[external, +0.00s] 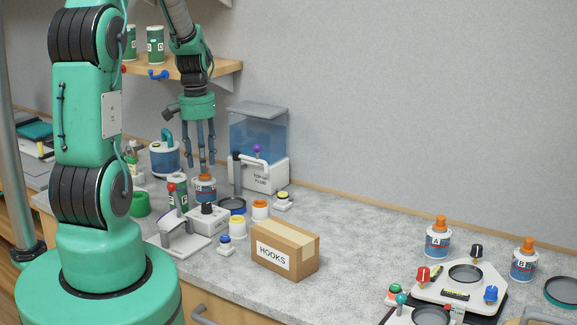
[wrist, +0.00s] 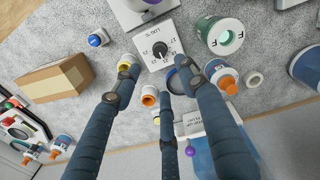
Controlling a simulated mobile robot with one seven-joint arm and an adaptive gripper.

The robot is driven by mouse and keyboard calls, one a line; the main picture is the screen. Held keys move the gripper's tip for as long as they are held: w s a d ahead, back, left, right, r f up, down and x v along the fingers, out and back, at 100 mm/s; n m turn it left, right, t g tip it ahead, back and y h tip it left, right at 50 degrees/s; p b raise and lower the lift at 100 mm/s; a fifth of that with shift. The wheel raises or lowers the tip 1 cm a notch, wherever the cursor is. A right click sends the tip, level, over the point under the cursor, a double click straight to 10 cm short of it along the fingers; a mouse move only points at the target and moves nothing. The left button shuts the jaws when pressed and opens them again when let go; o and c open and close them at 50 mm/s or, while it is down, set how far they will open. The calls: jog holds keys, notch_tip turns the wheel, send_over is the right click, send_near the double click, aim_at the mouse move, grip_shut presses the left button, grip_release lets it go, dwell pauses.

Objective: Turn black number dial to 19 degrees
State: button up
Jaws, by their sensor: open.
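The black number dial (wrist: 160,48) sits on a white box (wrist: 149,58) with printed numbers around it, in the upper middle of the wrist view. The numbers are too small to read surely, and I cannot tell the exact setting. In the external view the dial (external: 207,208) is a small black knob on top of the box, on the counter left of centre. My gripper (external: 200,163) points down with its blue fingers spread, above and behind the dial. In the wrist view my gripper (wrist: 154,84) is open and empty, apart from the dial.
An orange-capped bottle (external: 204,188), a blue-rimmed dish (external: 232,206) and small cups (external: 260,210) stand close around the dial box. A HOOKS carton (external: 285,249) is to the right. A clear tank (external: 258,140) stands behind. The counter between carton and right-hand devices is clear.

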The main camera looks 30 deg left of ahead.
aim_at(206, 204)
jog(key=f, duration=1.3)
jog(key=shift+d, duration=0.25)
jog(key=shift+c, duration=0.5)
grip_shut()
